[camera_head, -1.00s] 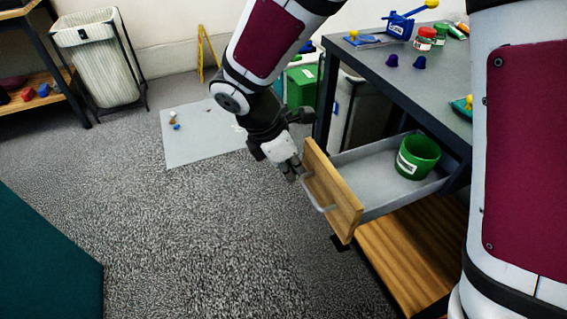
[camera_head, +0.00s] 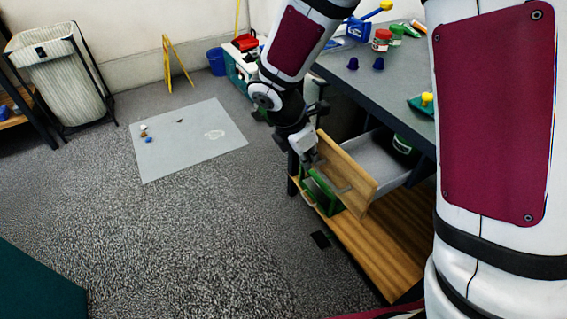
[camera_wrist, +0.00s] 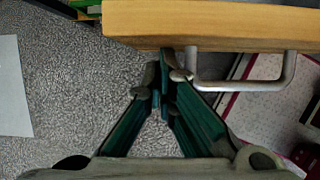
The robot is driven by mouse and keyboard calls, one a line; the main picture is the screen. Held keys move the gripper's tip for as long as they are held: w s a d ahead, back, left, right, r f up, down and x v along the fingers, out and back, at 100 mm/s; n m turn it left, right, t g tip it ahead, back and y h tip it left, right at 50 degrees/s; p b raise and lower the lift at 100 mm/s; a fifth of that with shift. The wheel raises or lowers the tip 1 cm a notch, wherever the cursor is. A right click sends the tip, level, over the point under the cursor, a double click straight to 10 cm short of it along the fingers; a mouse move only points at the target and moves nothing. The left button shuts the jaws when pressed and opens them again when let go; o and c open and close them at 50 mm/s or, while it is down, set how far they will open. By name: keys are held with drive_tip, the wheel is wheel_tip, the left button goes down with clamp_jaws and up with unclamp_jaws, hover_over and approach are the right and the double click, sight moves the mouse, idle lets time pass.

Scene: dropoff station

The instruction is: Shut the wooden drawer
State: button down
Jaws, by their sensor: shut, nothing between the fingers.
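The wooden drawer (camera_head: 347,172) under the grey table is partly open, its wooden front standing out from the table. Its grey tray shows behind the front, with a green cup (camera_head: 402,145) inside, partly hidden by the table edge. My gripper (camera_head: 312,160) is at the left end of the drawer front, on its outer side. In the wrist view my gripper (camera_wrist: 166,75) is shut and empty. Its fingertips are close to the wooden front (camera_wrist: 225,25) and beside the left end of the metal handle (camera_wrist: 240,84). I cannot tell whether they touch.
The table (camera_head: 390,95) carries a blue caddy, jars and small purple pieces. A wooden lower shelf (camera_head: 385,245) and a green crate (camera_head: 322,192) are below the drawer. A grey mat (camera_head: 185,150) lies on the floor. Open carpet is left of the drawer.

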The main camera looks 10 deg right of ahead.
drive_tip(key=p, duration=0.4)
hover_over(359, 149)
drive_tip(key=a, duration=0.2)
drive_tip(key=shift+s, duration=0.45)
